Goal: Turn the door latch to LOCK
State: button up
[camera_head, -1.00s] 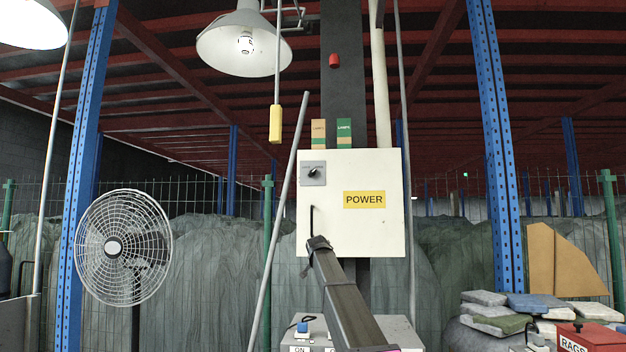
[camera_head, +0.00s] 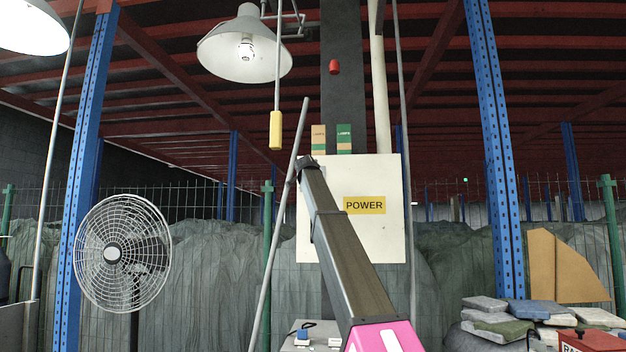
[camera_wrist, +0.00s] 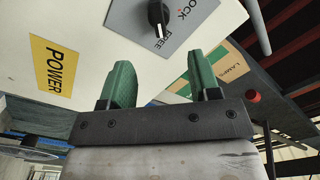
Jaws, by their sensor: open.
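The door latch (camera_wrist: 158,18) is a black knob on a grey plate with LOCK and FREE lettering, at the top of the wrist view. Its white mark is at the end by FREE. It is on the pale cabinet door (camera_head: 380,235), which bears a yellow POWER label (camera_head: 364,205). My gripper (camera_wrist: 165,76) is open and empty, its two green fingers apart and pointing toward the plate. The knob lies beyond the fingertips, roughly in line with the gap, and looks untouched. In the head view my arm hides the latch.
Two small lamp boxes (camera_head: 343,139) stand on top of the cabinet. A leaning grey pole (camera_head: 280,220) and a hanging yellow pendant (camera_head: 276,130) are to its left. A caged fan (camera_head: 122,253) stands farther left.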

jog(key=w, duration=0.3)
jog(key=w+d, duration=0.1)
jog(key=w, duration=0.5)
jog(key=shift+w+d, duration=0.2)
jog(key=shift+d, duration=0.1)
jog(key=shift+c, duration=0.4)
jog(key=c, duration=0.8)
